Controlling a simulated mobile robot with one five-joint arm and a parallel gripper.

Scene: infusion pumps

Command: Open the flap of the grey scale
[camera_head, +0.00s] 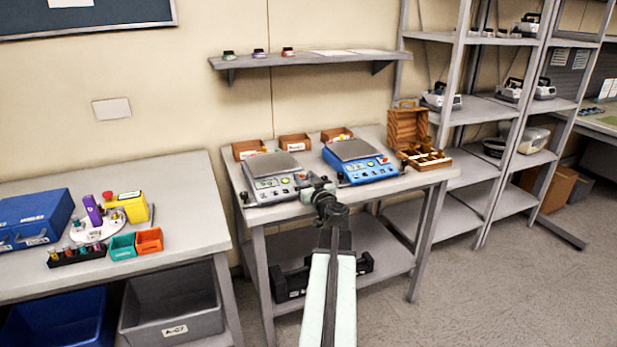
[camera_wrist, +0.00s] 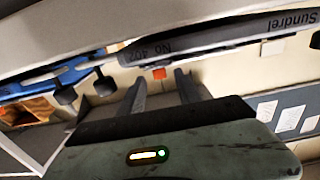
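The grey scale (camera_head: 276,181) stands on the middle table in the head view, with a pale flat plate on top and a display and buttons at its front. My gripper (camera_head: 314,188) is at its front right corner. In the wrist view, the grey scale's edge (camera_wrist: 215,42) shows upside down, with "Sundrel" and "No 402" on it. My gripper's two dark fingers (camera_wrist: 160,82) are apart, with nothing held between them. They point toward the scale's edge; I cannot tell whether they touch it. I cannot make out the flap clearly.
A blue scale (camera_head: 357,161) stands close on the right, and an open wooden box (camera_head: 408,128) is beyond it. Brown bins (camera_head: 294,142) line the table's back. A wall shelf (camera_head: 310,60) hangs above. The floor in front (camera_head: 480,300) is clear.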

